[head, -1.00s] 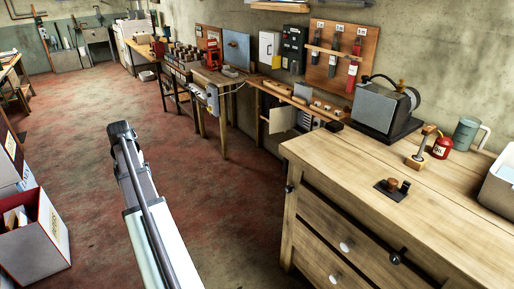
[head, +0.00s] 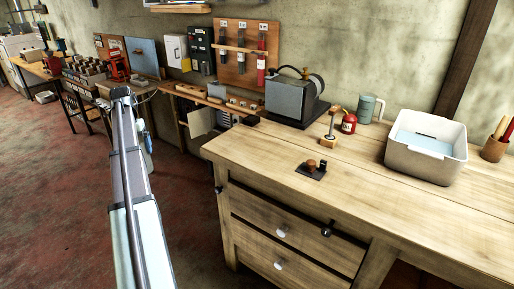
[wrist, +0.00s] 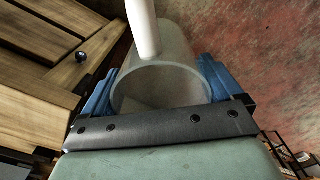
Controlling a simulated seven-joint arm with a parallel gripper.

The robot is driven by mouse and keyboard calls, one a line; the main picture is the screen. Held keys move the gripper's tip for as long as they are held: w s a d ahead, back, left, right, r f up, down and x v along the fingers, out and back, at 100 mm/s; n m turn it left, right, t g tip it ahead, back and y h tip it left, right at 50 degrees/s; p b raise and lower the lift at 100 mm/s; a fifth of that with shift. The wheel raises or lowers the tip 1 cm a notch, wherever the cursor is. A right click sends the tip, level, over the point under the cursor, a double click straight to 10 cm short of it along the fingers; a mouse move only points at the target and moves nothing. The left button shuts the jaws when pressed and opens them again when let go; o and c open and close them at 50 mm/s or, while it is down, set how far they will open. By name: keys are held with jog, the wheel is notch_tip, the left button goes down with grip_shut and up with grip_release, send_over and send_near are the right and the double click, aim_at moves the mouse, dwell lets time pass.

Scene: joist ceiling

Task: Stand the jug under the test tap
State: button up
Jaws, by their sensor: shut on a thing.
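My gripper (wrist: 158,88) has blue fingers on both sides of a grey, hollow, round vessel, the jug (wrist: 178,58), and is shut on it. The jug's open rim faces the wrist camera, and a pale handle rises across its upper part. The jug is held off the bench, beside its drawer front; its far end is hidden. In the head view my arm hides most of the gripper. A small upright fitting on a wooden block (head: 329,142) stands on the bench; I cannot tell whether it is the test tap.
The wooden bench (head: 270,150) also holds a grey machine (head: 292,97), a red can (head: 349,124), a grey-green mug (head: 366,108), a small black plate with a knob (head: 312,172) and a white basin (head: 425,165).

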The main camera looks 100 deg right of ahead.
jog(key=s+d+r+m, duration=0.2)
jog(key=s+r+m, duration=0.15)
jog(key=s, duration=1.35)
jog(key=s+d+r+m, duration=0.25)
jog(key=s+r, duration=0.25)
jog(key=s, duration=1.2)
jog(key=s+d+r+m, duration=0.2)
jog(key=s+r+m, duration=0.15)
jog(key=s, duration=1.35)
notch_tip(320, 180, down, 8)
jog(key=shift+w+d+f+n, duration=0.2)
jog(key=shift+w+f+n, duration=0.05)
jog(key=shift+n, duration=0.1)
jog(key=shift+f, duration=0.15)
jog(key=o, duration=0.8)
notch_tip(320, 180, up, 12)
jog(key=shift+r, duration=0.2)
